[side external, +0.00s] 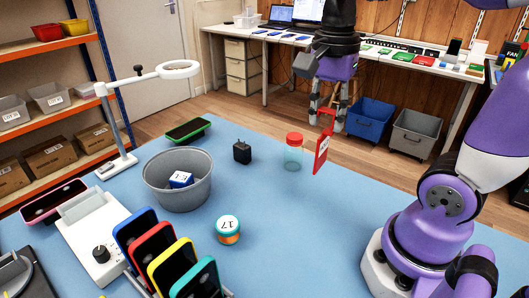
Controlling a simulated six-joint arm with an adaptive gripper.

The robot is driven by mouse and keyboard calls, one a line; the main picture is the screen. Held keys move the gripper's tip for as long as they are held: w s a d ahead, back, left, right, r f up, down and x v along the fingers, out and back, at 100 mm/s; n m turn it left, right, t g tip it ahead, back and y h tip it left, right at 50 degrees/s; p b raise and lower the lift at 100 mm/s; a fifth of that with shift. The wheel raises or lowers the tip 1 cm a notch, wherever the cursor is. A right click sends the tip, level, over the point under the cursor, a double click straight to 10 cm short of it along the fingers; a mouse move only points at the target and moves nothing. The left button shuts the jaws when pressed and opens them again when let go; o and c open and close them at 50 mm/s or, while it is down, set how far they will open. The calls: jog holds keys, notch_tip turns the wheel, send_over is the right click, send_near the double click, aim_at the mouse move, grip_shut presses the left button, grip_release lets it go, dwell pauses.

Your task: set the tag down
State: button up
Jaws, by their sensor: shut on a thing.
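The red tag (322,152) has a pale label on its face and hangs upright in the air. My gripper (328,118) points down and is shut on the tag's upper end. The tag is above the blue table mat (300,230), near its far right side, just right of a clear jar with a red lid (294,139). I cannot tell how far its lower edge is from the mat.
A black charger block (242,152), a grey bin (178,188) with a blue box inside, a jar marked 17 (228,229) and a rack of phones (165,258) stand to the left. A magnifier lamp (130,120) stands at the far left. The front middle of the mat is clear.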

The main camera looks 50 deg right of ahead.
jog(key=s+d+f, duration=0.2)
jog(key=d+f, duration=0.9)
jog(key=shift+s+d+m, duration=0.3)
jog(key=shift+d+m, duration=0.1)
jog(key=shift+f, duration=0.2)
jog(key=o, duration=0.8)
jog(key=shift+o, duration=0.2)
notch_tip(320, 180, up, 12)
jog(key=w+a+f+n+t, duration=0.1)
jog(key=a+n+t, duration=0.2)
jog(key=a+n, duration=0.5)
jog(key=w+a+f+n+t, duration=0.1)
jog(key=a+f+n+t, duration=0.1)
jog(key=a+n, duration=0.6)
jog(key=shift+w+f+n+t, duration=0.15)
jog(key=shift+f+n+t, duration=0.2)
jog(key=shift+n, duration=0.65)
